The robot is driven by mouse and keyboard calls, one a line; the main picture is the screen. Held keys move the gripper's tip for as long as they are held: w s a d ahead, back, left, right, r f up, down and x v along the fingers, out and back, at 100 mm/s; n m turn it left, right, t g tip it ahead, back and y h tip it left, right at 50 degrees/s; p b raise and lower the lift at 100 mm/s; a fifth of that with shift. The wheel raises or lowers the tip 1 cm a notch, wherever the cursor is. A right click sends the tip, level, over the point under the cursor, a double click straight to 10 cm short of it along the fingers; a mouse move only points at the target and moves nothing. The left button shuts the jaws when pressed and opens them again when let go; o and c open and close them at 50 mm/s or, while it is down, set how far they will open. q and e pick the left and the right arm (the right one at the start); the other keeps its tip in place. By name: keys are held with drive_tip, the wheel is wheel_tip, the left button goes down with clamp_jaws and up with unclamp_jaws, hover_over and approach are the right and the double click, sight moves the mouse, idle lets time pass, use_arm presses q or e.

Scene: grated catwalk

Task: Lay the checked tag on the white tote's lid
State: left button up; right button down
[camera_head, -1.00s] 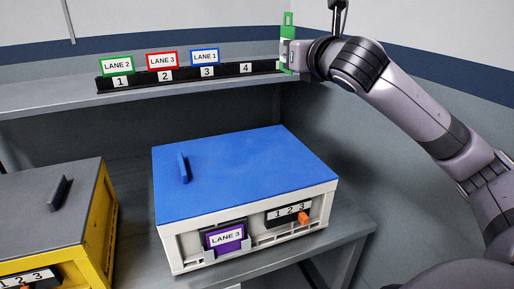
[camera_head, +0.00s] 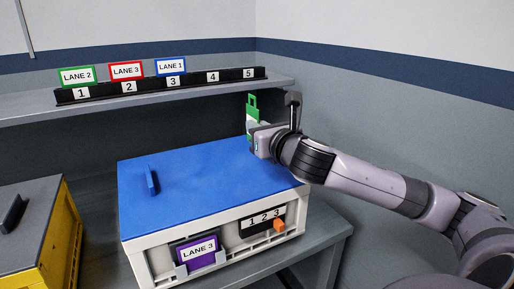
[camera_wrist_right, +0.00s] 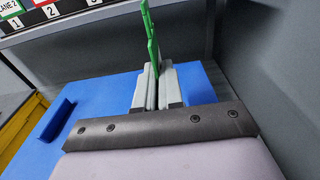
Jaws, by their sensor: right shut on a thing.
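The white tote (camera_head: 138,262) with a blue lid (camera_head: 200,185) stands on the bench, lid closed. My right gripper (camera_head: 254,138) is shut on a green-edged tag (camera_head: 252,103) at the lid's back right corner. The tag stands upright, seen nearly edge-on in the right wrist view (camera_wrist_right: 149,38), so I cannot make out a checked pattern. The gripper fingers point away over the blue lid in the right wrist view; the gap between tag and lid is hard to judge. My left gripper is not in view.
A black rack (camera_head: 200,82) on the back shelf has numbered slots with three lane cards. The blue lid has a raised handle (camera_head: 152,181) on its left. A yellow tote (camera_head: 66,235) with a grey lid stands at left. Most of the blue lid is clear.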

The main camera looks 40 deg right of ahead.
drive_tip(key=shift+f+b, duration=0.35)
drive_tip(key=shift+f, duration=1.6)
drive_tip(key=shift+f, duration=0.6)
drive_tip(key=c, duration=1.3)
unclamp_jaws()
